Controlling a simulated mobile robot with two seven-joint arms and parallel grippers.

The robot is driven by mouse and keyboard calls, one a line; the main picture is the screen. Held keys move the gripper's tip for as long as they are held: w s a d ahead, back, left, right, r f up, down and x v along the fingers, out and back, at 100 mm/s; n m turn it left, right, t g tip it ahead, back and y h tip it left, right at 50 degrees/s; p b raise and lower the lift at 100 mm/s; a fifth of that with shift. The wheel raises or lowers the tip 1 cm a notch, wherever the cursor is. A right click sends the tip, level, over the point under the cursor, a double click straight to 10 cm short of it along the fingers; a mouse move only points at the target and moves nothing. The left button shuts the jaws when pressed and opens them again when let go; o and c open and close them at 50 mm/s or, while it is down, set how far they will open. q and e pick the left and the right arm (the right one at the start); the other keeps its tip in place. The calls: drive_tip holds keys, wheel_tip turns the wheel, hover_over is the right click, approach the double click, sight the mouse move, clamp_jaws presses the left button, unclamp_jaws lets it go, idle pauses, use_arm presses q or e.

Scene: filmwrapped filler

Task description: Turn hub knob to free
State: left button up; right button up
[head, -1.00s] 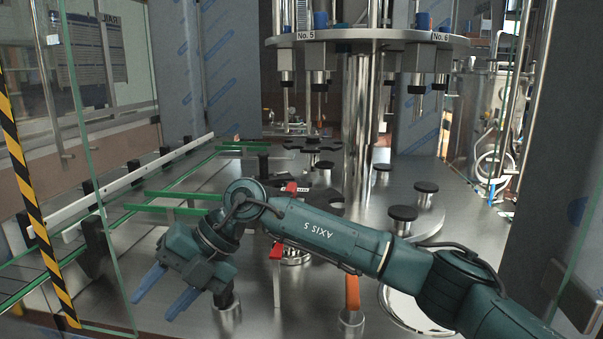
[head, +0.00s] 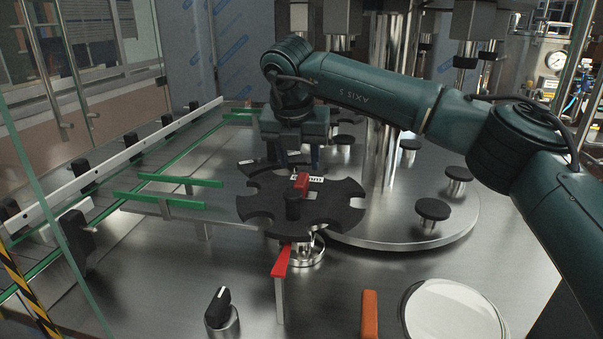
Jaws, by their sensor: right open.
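A black star wheel (head: 262,212) with scalloped pockets lies flat in the middle of the head view. I cannot tell for sure which of these two parts is the hub knob. The fingertips are partly hard to see against the dark wheel behind. My left gripper is not in view.
Green guide rails (head: 168,200) run on the left. A red-topped post (head: 281,262), a black selector knob (head: 218,308) and an orange handle (head: 369,314) stand in front. A round carousel plate (head: 400,236) with black-capped pedestals lies to the right.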

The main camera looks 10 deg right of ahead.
sight(302, 179)
drive_tip(key=p+x, duration=0.1)
drive_tip(key=x, duration=0.4)
drive_tip(key=shift+w+f, duration=0.2)
drive_tip(key=shift+f, duration=0.1)
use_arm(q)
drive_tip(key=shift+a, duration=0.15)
use_arm(e)
drive_tip(key=shift+w+f, duration=0.2)
drive_tip(key=shift+f, duration=0.25)
clamp_jaws()
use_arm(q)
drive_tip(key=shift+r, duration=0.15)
use_arm(e)
drive_tip(key=shift+d, duration=0.1)
